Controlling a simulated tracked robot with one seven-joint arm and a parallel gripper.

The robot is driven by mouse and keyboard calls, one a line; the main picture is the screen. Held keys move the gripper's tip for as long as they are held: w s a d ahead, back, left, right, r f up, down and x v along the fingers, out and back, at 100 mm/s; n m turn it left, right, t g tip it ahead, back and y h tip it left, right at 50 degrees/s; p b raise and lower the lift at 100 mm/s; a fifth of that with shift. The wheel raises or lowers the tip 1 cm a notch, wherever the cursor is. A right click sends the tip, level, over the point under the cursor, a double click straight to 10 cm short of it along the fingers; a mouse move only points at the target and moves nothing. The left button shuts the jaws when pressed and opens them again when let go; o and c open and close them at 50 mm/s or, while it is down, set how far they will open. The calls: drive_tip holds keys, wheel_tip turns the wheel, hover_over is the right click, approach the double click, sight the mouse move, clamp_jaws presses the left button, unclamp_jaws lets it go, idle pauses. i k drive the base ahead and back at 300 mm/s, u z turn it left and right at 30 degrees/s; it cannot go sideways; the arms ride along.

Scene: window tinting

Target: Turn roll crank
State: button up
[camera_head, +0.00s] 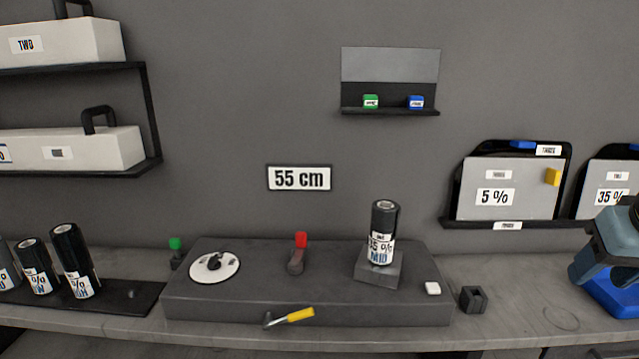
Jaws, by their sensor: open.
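The roll crank (299,315) has a yellow handle and sticks out of the front face of a long dark grey machine box (410,309) on the bench. The handle points right and slightly up. A black film roll (382,218) with a white and blue label stands upright on a small grey block on top of the box. A sign (299,178) on the wall above reads "55 cm". What appears to be part of my arm (607,245) is at the far right edge, well away from the crank. My gripper's fingertips are not clearly visible.
The box top carries a white dial (214,266), a red-topped lever (300,252) and a white button (432,288). A small black block (473,299) sits right of the box. Several film rolls (72,260) stand at left. Space before the crank looks clear.

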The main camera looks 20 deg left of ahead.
sight(294, 266)
drive_tip(key=k, duration=0.4)
drive_tip(key=u, duration=1.2)
drive_tip(key=i, duration=0.8)
